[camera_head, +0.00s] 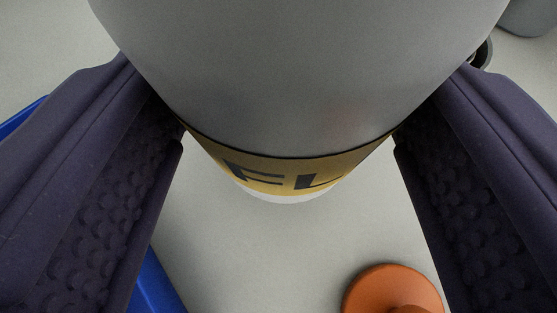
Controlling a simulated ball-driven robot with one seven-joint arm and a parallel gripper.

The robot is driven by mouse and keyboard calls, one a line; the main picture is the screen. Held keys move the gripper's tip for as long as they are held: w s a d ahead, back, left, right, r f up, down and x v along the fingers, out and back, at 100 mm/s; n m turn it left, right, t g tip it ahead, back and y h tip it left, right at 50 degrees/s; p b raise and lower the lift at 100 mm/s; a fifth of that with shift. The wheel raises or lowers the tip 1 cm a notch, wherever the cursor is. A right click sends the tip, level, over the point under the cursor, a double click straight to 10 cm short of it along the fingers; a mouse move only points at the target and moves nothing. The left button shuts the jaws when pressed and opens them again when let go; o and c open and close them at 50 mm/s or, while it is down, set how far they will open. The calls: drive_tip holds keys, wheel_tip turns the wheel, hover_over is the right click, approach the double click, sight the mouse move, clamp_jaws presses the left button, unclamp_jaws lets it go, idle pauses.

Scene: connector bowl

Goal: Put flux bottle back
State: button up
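The flux bottle (310,75) is a large, light grey cylinder with a yellow label band that shows the dark letters "FL". It fills the top middle of the view, and a pale lower edge shows below the label. My gripper (293,110) has its two dark, bumpy-padded fingers on the left and right sides of the bottle, closed against it. The upper part of the bottle is cut off by the frame. I cannot tell how far the bottle is above the pale surface.
An orange round thing (390,290) with a raised middle lies on the pale surface (250,260) at the bottom right. A blue edge (158,287) shows at the lower left, partly behind the left finger. A dark round rim (484,54) and a grey object (530,16) are at the upper right.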

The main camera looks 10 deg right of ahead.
sight(290, 188)
wheel_tip(290, 188, down, 3)
drive_tip(key=shift+f+b, duration=0.1)
drive_tip(key=shift+b, duration=0.45)
drive_tip(key=o, duration=1.1)
drive_tip(key=shift+f, duration=0.1)
drive_tip(key=o, duration=0.4)
